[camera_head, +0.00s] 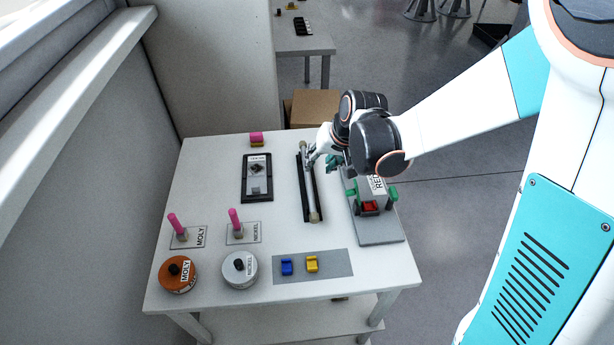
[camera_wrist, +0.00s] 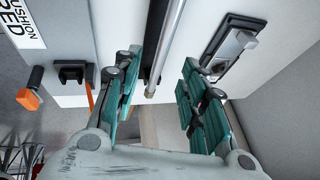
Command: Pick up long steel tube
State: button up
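The long steel tube (camera_head: 309,185) lies lengthwise in a narrow black holder (camera_head: 319,203) on the white table, with pale end pieces. It also shows in the wrist view (camera_wrist: 170,45), running down between my fingers and ending near the picture's middle. My gripper (camera_head: 318,161) is at the far end of the tube. In the wrist view my gripper (camera_wrist: 157,80) has its teal fingers spread wide on either side of the tube's line. No finger is seen pressing on the tube; the exact height gap cannot be told.
A grey fixture with a red part (camera_head: 370,207) stands close to the right. A black tray (camera_head: 257,178) lies to the left. Pink-handled tools (camera_head: 235,222), an orange pot (camera_head: 178,274), a silver pot (camera_head: 240,269) and a mat (camera_head: 340,264) with blue and yellow pieces occupy the front.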

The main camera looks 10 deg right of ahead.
aim_at(309, 175)
jog(key=shift+s+a+b+x, duration=0.15)
jog(key=shift+b+x, duration=0.65)
jog(key=shift+x, duration=1.3)
jog(key=shift+s+a+b+x, duration=0.15)
jog(key=shift+b+x, duration=0.65)
jog(key=shift+x, duration=1.25)
jog(key=shift+d, duration=0.1)
jog(key=shift+s, duration=0.1)
jog(key=shift+c, duration=0.4)
grip_shut()
